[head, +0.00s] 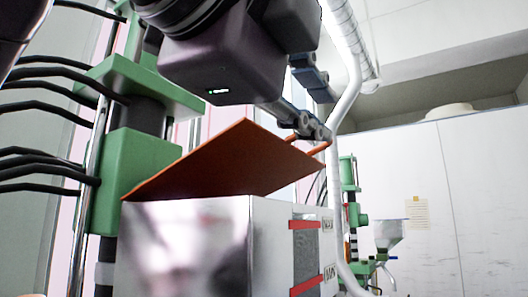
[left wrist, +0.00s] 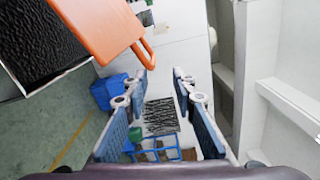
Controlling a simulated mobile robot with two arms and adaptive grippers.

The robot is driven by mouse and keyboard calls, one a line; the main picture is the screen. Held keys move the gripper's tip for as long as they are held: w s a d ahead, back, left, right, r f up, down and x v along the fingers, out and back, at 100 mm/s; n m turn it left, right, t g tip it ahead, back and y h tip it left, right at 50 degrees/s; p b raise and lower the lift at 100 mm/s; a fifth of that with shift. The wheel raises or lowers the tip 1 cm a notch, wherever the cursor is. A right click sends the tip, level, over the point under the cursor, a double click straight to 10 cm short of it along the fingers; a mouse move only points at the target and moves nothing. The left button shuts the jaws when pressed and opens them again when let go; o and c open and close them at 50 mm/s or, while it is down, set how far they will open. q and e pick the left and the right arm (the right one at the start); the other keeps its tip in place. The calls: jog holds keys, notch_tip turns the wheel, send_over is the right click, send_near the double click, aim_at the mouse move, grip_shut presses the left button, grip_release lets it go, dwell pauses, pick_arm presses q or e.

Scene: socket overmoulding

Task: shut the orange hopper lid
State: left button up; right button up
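The orange hopper lid (head: 225,165) is raised at a slant above the shiny metal hopper box (head: 190,245). In the left wrist view the lid (left wrist: 95,25) is at the upper left, with its handle loop (left wrist: 142,52) and the hopper's dark contents (left wrist: 38,42) beside it. My left gripper (head: 318,108) is above the lid's handle side in the head view. In the wrist view its blue-padded fingers (left wrist: 157,88) are apart with nothing between them. The handle is left of the fingers there; whether a finger touches it cannot be told. My right gripper is not in view.
A green machine column (head: 135,165) with black cables stands left of the hopper. A white pipe (head: 345,60) runs behind the gripper. Another green machine with a grey funnel (head: 388,233) is farther back. A blue bin (left wrist: 108,92) and blue rack (left wrist: 160,148) stand below.

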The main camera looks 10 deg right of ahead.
pick_arm(q)
jog(key=shift+v, duration=2.1)
jog(key=shift+w, duration=0.1)
